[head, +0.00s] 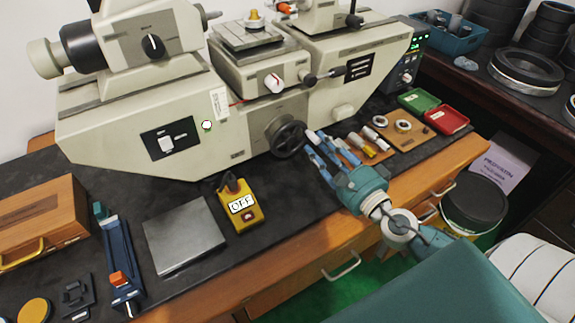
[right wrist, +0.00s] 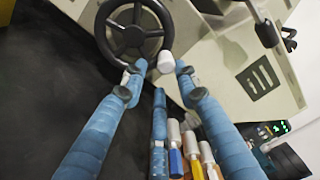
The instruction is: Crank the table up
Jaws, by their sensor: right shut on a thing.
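The black handwheel (head: 286,139) sits on the front of the cream measuring machine (head: 140,120), below its small work table (head: 245,36). In the right wrist view the handwheel (right wrist: 133,28) shows its spokes and a white crank knob (right wrist: 166,62) at its lower right rim. My right gripper (head: 314,141) is at the right side of the wheel. In the right wrist view my right gripper (right wrist: 160,68) has its fingers on both sides of the white knob, shut on it. My left gripper is out of view.
A yellow switch box (head: 241,207) marked OFF and a grey plate (head: 184,235) lie left of the wheel. Several small tools and rings lie on a brown board (head: 390,128) at right. Green (head: 418,101) and red (head: 446,119) trays stand beyond it.

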